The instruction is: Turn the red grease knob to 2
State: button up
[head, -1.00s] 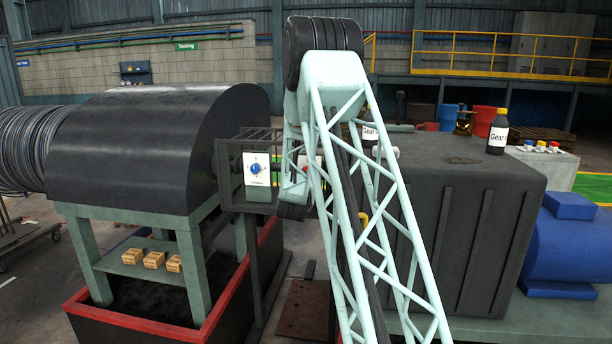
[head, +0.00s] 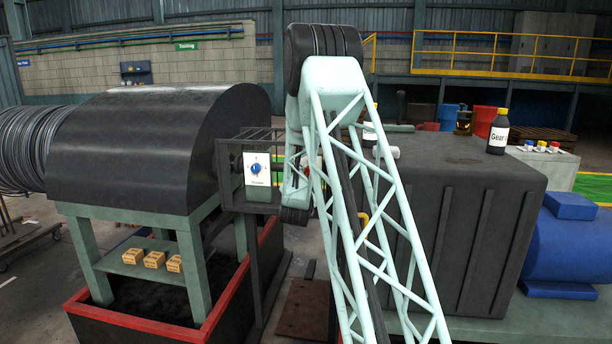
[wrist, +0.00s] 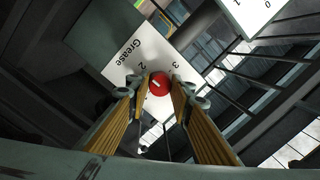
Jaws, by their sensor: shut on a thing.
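The red grease knob (wrist: 160,83) shows in the wrist view as a round red knob with a short white mark. It sits on a white plate (wrist: 117,64) lettered "Grease", with a 2 and a 3 printed near the knob. My gripper (wrist: 159,91) has its two fingers on either side of the knob and is shut on it. I cannot tell for sure which number the white mark points at. In the head view my arm hides the gripper and most of the knob.
A blue knob (head: 255,169) on a white plate sits left of my arm, on a dark frame. A large dark drum housing (head: 160,150) stands further left. A dark cabinet (head: 450,230) with a bottle (head: 498,132) on top stands right.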

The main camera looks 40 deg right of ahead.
jog(key=shift+r+m, duration=0.15)
jog(key=shift+m, duration=0.15)
jog(key=o, duration=0.8)
jog(key=shift+o, duration=0.2)
jog(key=shift+a, duration=0.1)
jog(key=v, duration=1.1)
jog(key=shift+s+a, duration=0.25)
jog(key=shift+s, duration=0.05)
jog(key=shift+a, duration=0.1)
